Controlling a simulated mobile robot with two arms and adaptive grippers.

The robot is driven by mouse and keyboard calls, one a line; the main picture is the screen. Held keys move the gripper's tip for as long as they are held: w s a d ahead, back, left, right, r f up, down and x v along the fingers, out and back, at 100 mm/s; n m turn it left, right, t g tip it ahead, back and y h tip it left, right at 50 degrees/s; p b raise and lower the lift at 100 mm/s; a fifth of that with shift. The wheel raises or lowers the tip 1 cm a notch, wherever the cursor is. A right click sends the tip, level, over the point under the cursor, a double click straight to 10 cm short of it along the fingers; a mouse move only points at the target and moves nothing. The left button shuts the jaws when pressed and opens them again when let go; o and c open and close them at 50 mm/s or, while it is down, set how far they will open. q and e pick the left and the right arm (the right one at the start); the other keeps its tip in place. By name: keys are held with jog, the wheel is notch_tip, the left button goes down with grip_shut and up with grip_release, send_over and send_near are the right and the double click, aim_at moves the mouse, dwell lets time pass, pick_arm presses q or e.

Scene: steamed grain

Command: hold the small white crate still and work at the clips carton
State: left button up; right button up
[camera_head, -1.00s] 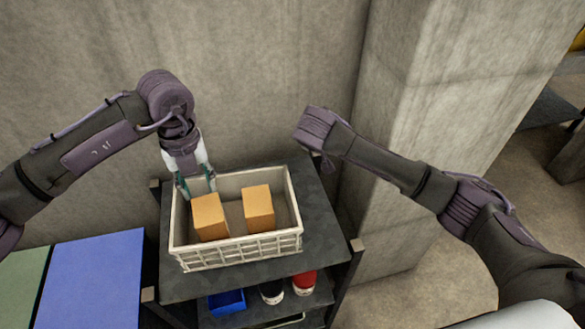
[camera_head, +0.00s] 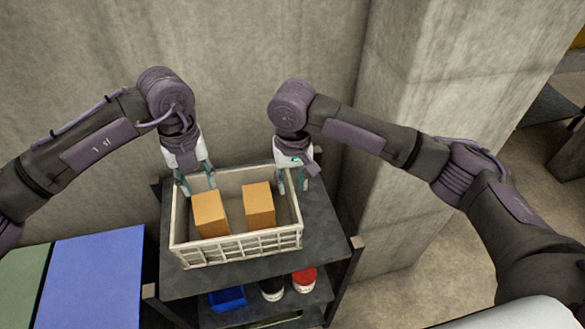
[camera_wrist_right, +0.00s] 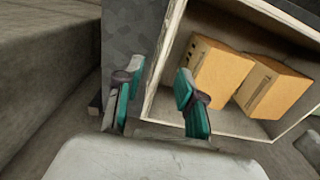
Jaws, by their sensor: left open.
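The small white crate (camera_head: 236,250) stands on a dark shelf top, and its rim and inside also show in the right wrist view (camera_wrist_right: 228,121). Two orange-brown cartons stand upright inside it, a left one (camera_head: 210,214) and a right one (camera_head: 259,206). I cannot tell which is the clips carton; small dark marks show on a carton in the right wrist view (camera_wrist_right: 261,90).
The dark shelf top (camera_head: 325,228) has bare room right of the crate. A lower shelf holds a blue bin (camera_head: 227,299) and red-and-white (camera_head: 304,280) and black-and-white (camera_head: 271,290) containers. A concrete wall stands behind, a pillar (camera_head: 410,130) to the right.

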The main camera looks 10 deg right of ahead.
aim_at(293, 204)
notch_tip(293, 204, down, 9)
jog(key=shift+f, duration=0.1)
dwell(0.4)
grip_shut()
dwell(0.5)
